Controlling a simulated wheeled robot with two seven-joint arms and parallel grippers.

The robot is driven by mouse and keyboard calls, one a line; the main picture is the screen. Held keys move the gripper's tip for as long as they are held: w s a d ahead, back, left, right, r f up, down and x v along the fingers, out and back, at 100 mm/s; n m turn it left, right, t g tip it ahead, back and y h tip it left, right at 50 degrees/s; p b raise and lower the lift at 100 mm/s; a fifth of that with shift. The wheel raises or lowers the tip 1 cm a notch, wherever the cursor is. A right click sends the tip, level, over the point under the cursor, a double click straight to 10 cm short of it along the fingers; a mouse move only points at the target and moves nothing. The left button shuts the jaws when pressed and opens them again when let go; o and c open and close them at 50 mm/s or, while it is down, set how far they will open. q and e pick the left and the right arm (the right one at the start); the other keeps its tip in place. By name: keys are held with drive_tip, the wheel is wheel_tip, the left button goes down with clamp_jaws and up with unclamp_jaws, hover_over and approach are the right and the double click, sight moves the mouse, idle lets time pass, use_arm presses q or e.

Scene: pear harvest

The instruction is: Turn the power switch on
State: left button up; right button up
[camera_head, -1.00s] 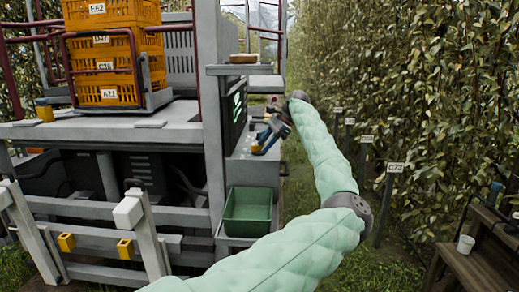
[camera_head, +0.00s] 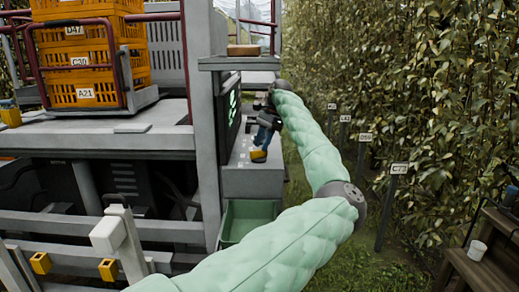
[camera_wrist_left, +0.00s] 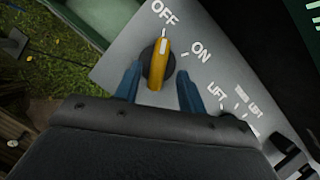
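The power switch (camera_wrist_left: 157,66) is a yellow rotary handle on a dark round base. In the left wrist view its white-marked end points at the OFF label (camera_wrist_left: 163,13); the ON label (camera_wrist_left: 201,52) is to the right. My left gripper (camera_wrist_left: 159,72) is open, with one blue finger on each side of the handle and a visible gap to each. Whether the fingertips reach down beside it or hover just above I cannot tell. In the head view my left gripper (camera_head: 262,140) is over the grey control panel (camera_head: 243,182), by the yellow handle (camera_head: 258,156). My right gripper is not in view.
A dark screen (camera_head: 230,110) stands left of the panel, and a shelf (camera_head: 240,63) is above. A green bin (camera_head: 245,218) sits below. Lift controls (camera_wrist_left: 234,110) are right of the switch. Orange crates (camera_head: 85,70) are stacked left; foliage (camera_head: 430,90) is right.

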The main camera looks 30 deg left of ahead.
sight(259, 155)
use_arm(q)
drive_tip(key=shift+x, duration=1.35)
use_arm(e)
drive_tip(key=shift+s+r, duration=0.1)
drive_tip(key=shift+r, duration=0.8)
use_arm(q)
drive_tip(key=shift+s+d, duration=0.1)
clamp_jaws()
drive_tip(key=shift+f+m, duration=0.1)
drive_tip(key=shift+m, duration=0.2)
drive_tip(key=m+t+y+b, duration=0.1)
drive_tip(key=m+b, duration=0.3)
drive_tip(key=shift+d+m, duration=0.15)
drive_tip(key=shift+m, duration=0.15)
drive_tip(key=m+t+y+b, duration=0.1)
drive_tip(key=m+b, duration=0.1)
drive_tip(key=m, duration=0.1)
drive_tip(key=shift+s+m+t, duration=0.15)
drive_tip(key=shift+m+t, duration=0.25)
drive_tip(key=shift+m+t+b, duration=0.5)
drive_tip(key=shift+m+b, duration=0.45)
drive_tip(key=shift+m, duration=0.55)
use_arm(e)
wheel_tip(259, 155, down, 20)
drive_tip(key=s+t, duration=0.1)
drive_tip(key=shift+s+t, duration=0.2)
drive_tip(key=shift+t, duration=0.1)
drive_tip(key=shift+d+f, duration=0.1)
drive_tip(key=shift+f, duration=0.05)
